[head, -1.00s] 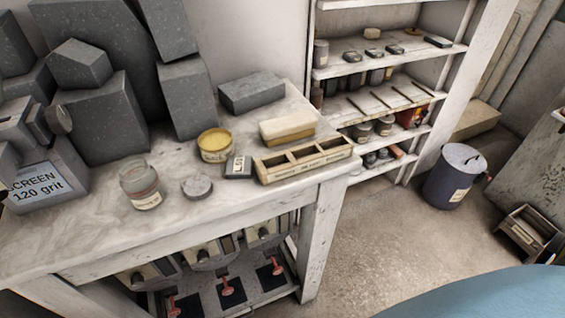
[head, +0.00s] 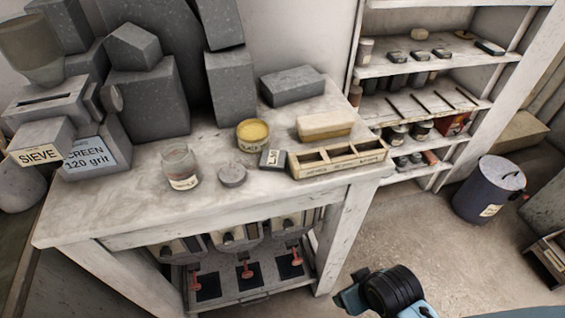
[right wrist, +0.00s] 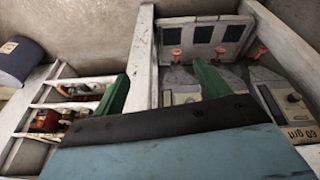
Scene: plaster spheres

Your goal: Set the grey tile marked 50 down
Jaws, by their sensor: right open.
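The small dark grey tile (head: 272,158) with a white label, apparently the one marked 50, rests on the pale bench top (head: 235,205) in the head view. It is between a round grey disc and the left end of a wooden compartment tray (head: 340,170), outside the tray. My right gripper (right wrist: 161,84) shows in the right wrist view with its two green fingers wide apart and nothing between them. It is away from the tile, which I cannot make out in that view. My left gripper is not in view.
Near the tile are the round grey disc (head: 232,174), a glass jar (head: 180,168), a yellow tin (head: 252,135) and a cream block (head: 325,125). Large grey blocks and a SIEVE machine (head: 42,145) crowd the left. A shelf (head: 410,68) and blue bin (head: 490,188) stand right.

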